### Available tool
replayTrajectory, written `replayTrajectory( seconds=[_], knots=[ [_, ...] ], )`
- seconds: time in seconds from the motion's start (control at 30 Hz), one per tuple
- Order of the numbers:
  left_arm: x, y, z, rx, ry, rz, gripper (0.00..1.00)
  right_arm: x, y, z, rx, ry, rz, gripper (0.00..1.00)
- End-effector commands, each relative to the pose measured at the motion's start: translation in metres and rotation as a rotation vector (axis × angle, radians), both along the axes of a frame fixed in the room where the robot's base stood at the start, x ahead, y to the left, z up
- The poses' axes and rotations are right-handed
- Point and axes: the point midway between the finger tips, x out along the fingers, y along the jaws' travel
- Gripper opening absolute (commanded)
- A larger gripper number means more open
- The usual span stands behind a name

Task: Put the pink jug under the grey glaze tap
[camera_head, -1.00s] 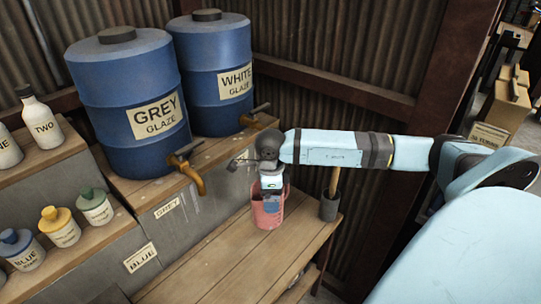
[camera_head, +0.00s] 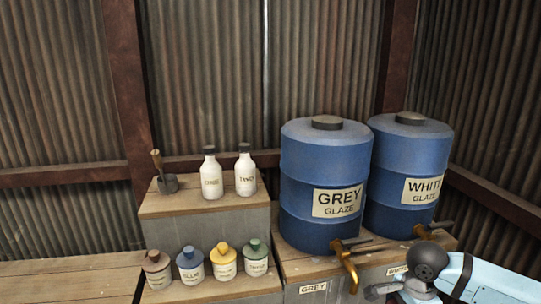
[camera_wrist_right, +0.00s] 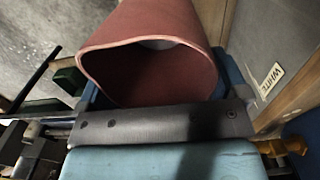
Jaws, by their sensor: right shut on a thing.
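The blue grey glaze barrel (camera_head: 326,185) stands on a wooden shelf in the head view. Its brass tap (camera_head: 347,265) with a dark handle sticks out low at its front right. The pink jug (camera_wrist_right: 140,35) fills the upper middle of the right wrist view, its open rim facing the camera. My right gripper (camera_wrist_right: 165,85) is shut on the jug. In the head view only my right wrist and forearm show, at the lower right beside the taps; the gripper and jug lie below the frame. My left gripper is in neither view.
The white glaze barrel (camera_head: 410,175) stands right of the grey one, its tap partly behind my wrist. Several small glaze bottles (camera_head: 226,262) and two white bottles (camera_head: 245,172) stand on steps to the left. A WHITE label (camera_wrist_right: 272,78) shows in the wrist view.

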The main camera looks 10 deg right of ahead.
Motion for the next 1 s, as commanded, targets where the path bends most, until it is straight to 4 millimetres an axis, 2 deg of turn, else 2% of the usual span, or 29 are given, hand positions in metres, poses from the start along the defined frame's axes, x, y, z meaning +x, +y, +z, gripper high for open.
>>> replayTrajectory(
  seconds=[0.03, 0.4, 0.6, 0.8, 1.0],
  knots=[
    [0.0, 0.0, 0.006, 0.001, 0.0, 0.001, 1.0, 0.001, 0.01, 0.008, 0.003, -0.004, 0.102, 0.46],
    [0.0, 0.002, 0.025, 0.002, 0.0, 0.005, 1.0, -0.001, 0.069, 0.036, 0.006, -0.017, 0.892, 0.46],
    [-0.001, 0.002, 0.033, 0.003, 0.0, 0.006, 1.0, -0.004, 0.094, 0.048, 0.001, -0.022, 1.251, 0.46],
    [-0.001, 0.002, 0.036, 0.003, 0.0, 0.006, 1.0, -0.005, 0.106, 0.055, -0.006, -0.022, 1.447, 0.46],
    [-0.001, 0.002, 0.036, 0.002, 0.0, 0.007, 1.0, -0.005, 0.109, 0.056, -0.01, -0.022, 1.492, 0.46]
  ],
)
